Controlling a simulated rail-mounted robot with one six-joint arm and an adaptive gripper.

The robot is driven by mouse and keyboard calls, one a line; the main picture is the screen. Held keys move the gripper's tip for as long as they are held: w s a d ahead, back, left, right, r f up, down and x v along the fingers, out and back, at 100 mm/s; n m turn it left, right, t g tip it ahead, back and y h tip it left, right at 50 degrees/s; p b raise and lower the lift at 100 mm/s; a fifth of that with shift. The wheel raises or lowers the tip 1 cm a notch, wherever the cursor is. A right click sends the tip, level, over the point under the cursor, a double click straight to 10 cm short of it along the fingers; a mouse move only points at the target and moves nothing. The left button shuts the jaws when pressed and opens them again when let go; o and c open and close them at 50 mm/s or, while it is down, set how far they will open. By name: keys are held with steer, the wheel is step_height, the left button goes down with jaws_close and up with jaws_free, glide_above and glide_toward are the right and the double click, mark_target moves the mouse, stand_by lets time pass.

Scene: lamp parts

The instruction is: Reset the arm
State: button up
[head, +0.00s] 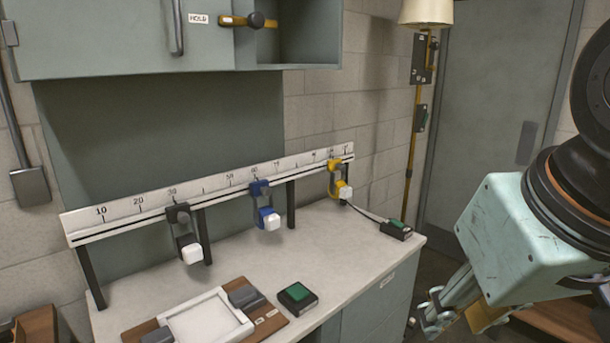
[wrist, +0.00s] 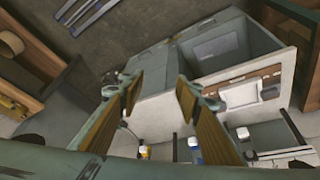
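My gripper (head: 436,318) hangs at the lower right in the head view, off the right end of the bench and pointing down and left. Its pale green housing and dark arm joints fill the right edge. In the wrist view my gripper (wrist: 158,90) shows two fingers with tan pads set wide apart, with nothing between them. The gripper is open and touches nothing that I can see.
The white bench (head: 345,232) bears a scaled rail (head: 222,186) with black (head: 188,240), blue (head: 266,207) and yellow (head: 338,182) sliders. A green-topped box (head: 297,296) and a tray (head: 206,322) lie in front. A lamp (head: 426,12) stands by the grey door (head: 497,110).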

steer(key=s+d+g, duration=0.1)
steer(key=s, duration=0.6)
steer(key=shift+m, duration=0.4)
